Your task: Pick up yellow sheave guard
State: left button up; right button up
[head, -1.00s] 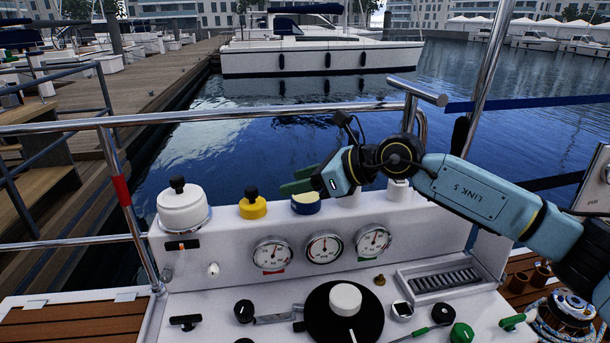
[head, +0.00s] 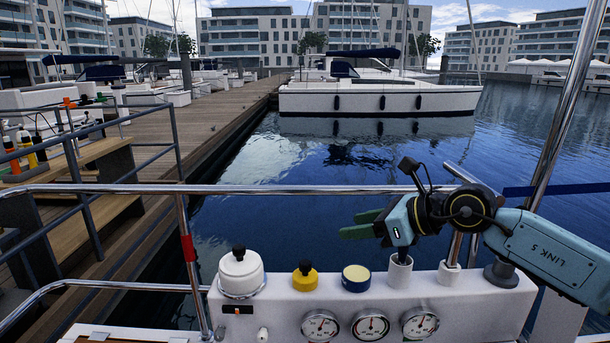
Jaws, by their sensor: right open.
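A round yellow piece (head: 305,278) with a black knob on top stands on the white console ledge, left of centre; it looks like the yellow sheave guard. My right gripper (head: 349,225) comes in from the right with green fingers spread apart and nothing between them. It is above and to the right of the yellow piece, over the blue tin (head: 356,285) with a cream top. Clear space shows between the fingers and both things. My left gripper is not in view.
A white pot (head: 241,275) with a black knob stands left of the yellow piece. White holders (head: 399,271) stand right of the tin. Gauges (head: 371,325) line the console front. A steel rail (head: 300,189) crosses behind, with water beyond.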

aim_at(305, 278)
jog(key=k, duration=1)
